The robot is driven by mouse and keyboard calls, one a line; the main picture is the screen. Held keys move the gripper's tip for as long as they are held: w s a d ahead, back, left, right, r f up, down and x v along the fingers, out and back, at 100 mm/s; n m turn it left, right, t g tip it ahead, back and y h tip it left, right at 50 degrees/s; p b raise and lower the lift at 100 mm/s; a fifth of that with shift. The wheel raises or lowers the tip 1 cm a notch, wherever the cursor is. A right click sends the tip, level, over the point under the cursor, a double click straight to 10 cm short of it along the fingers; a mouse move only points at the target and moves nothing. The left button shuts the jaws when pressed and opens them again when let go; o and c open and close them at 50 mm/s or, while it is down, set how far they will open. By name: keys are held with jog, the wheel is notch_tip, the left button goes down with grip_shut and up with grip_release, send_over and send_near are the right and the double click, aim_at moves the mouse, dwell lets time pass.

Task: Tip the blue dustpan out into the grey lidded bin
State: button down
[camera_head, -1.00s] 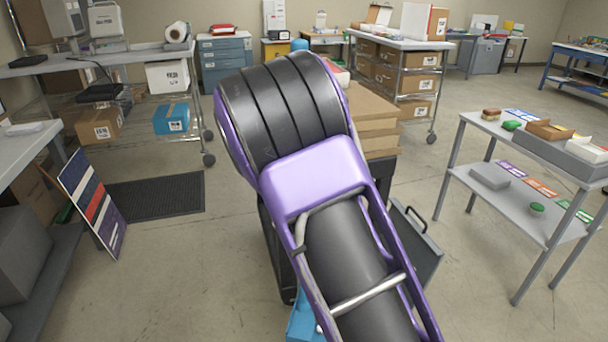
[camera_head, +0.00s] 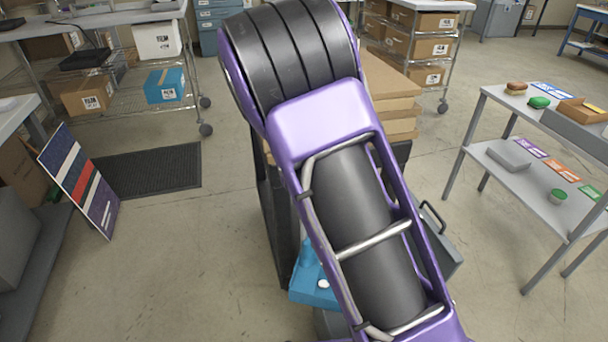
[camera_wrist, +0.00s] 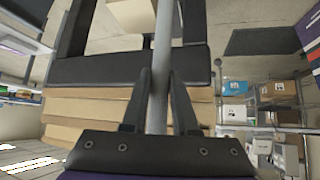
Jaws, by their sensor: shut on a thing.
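The blue dustpan (camera_head: 310,286) shows in the head view beside my purple arm, which hides much of it. A small white piece lies on it. In the wrist view my gripper (camera_wrist: 160,80) is shut on an upright grey pole, seemingly the dustpan's handle (camera_wrist: 163,50). My arm hides the gripper in the head view. A grey panel with a dark handle (camera_head: 446,252), possibly the bin's lid, stands tilted right of my arm. A grey surface (camera_head: 328,323) just below the dustpan may be part of the bin; I cannot tell whether the dustpan touches it.
A stack of flat cardboard boxes (camera_head: 392,92) on a black stand is behind my arm. A grey two-shelf table (camera_head: 535,195) stands at right. A striped board (camera_head: 82,185) leans at left near a dark floor mat (camera_head: 150,170). Floor at lower left is clear.

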jog(key=s+d+r+y+b, duration=0.1)
jog(key=s+d+b, duration=0.1)
jog(key=d+b, duration=0.4)
jog(key=b, duration=0.3)
jog(key=shift+m, duration=0.3)
jog(key=shift+s+d, duration=0.1)
jog(key=shift+d, duration=0.1)
jog(key=shift+m+t+y, duration=0.3)
jog(key=shift+t+y, duration=0.2)
jog(key=d, duration=0.1)
jog(key=s+d+p, duration=0.1)
jog(key=d, duration=0.1)
jog(key=s+d+p, duration=0.1)
jog(key=shift+d+f, duration=0.15)
jog(key=shift+d, duration=0.05)
dwell(0.7)
